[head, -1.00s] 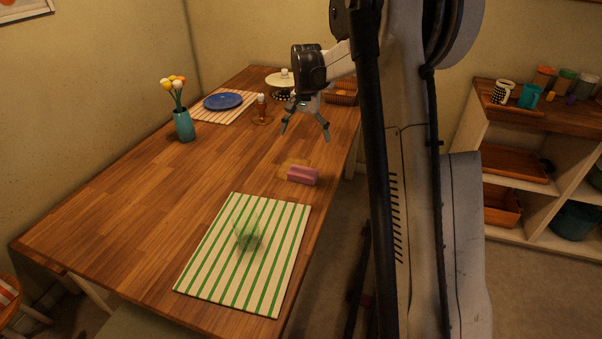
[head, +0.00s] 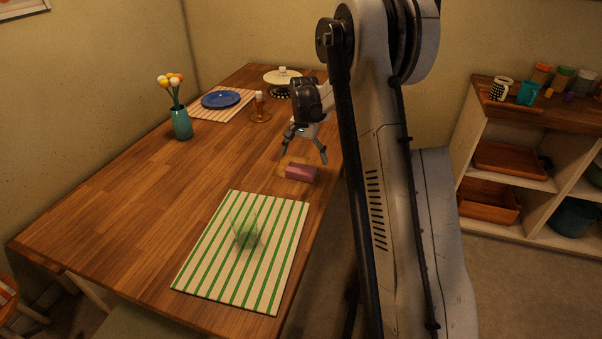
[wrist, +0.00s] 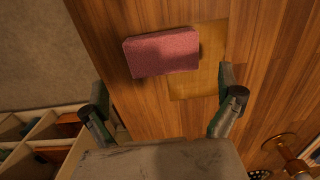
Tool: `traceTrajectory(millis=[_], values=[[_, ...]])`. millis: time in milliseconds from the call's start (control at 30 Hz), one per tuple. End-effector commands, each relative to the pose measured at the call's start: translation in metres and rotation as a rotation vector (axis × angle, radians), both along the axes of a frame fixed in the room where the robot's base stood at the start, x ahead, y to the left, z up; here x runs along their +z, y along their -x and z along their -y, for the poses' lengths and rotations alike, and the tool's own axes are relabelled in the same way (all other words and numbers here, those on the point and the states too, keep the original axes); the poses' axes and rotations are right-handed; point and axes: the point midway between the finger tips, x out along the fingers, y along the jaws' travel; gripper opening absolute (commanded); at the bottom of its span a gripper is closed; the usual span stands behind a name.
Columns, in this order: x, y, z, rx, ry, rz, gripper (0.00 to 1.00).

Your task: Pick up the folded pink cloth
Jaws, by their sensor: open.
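The folded pink cloth (head: 301,173) lies on the wooden table near its right edge, just beyond the green-striped mat. In the wrist view the cloth (wrist: 162,52) is a thick pink block in the upper middle, partly beside a flat yellowish-brown patch (wrist: 207,60). My gripper (head: 304,160) is open and empty, above and slightly beyond the cloth in the head view. In the wrist view its two spread fingers (wrist: 162,95) stand below the cloth in the picture, not around it.
A green-striped mat (head: 213,245) with a clear green glass (head: 247,235) lies in front. A candle holder (head: 260,108), a blue plate (head: 221,99) and a teal flower vase (head: 181,123) stand farther back. The table's left middle is clear. A shelf (head: 536,232) stands at right.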

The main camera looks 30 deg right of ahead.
Motion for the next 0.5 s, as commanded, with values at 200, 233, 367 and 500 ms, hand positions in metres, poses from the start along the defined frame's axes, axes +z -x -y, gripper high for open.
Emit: traceTrajectory(millis=[200,233,367,500], values=[[-0.031,-0.002,-0.006,0.0,0.0,0.0,1.0],[-0.035,-0.002,-0.006,0.0,0.0,0.0,1.0],[-0.045,-0.002,-0.006,0.0,0.0,0.0,1.0],[-0.045,-0.002,-0.006,0.0,0.0,0.0,1.0]])
